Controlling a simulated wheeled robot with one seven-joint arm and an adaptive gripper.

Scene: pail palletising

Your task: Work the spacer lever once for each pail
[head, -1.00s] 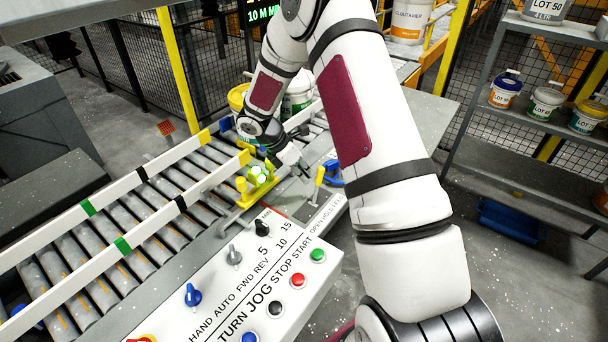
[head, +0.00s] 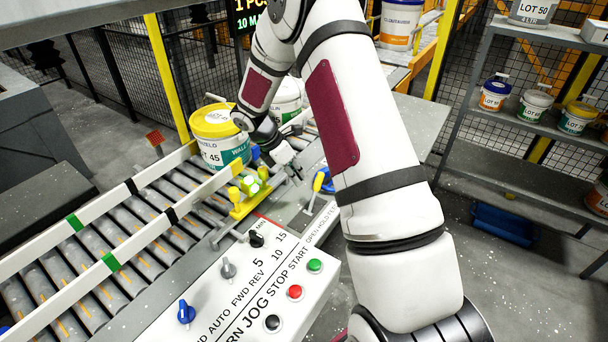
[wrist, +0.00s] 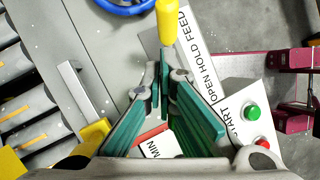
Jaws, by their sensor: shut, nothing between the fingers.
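The spacer lever (head: 318,182) has a yellow handle and stands beside a plate reading OPEN HOLD FEED. In the wrist view its yellow grip (wrist: 167,24) is just beyond my fingertips, with no clear contact. My gripper (head: 293,170) is shut and empty, left of the lever in the head view; its green-padded fingers also show in the wrist view (wrist: 162,72). A pail with a yellow lid (head: 222,145) stands upright on the roller conveyor (head: 150,228), left of my gripper. A white pail (head: 287,93) is behind it, partly hidden by my arm.
A control panel (head: 245,300) with knobs and buttons lies in front of the lever. A yellow bracket with green-lit parts (head: 250,190) sits at the conveyor's near rail. A blue handwheel (wrist: 130,4) is close to the lever. Shelves with pails (head: 530,95) stand at right.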

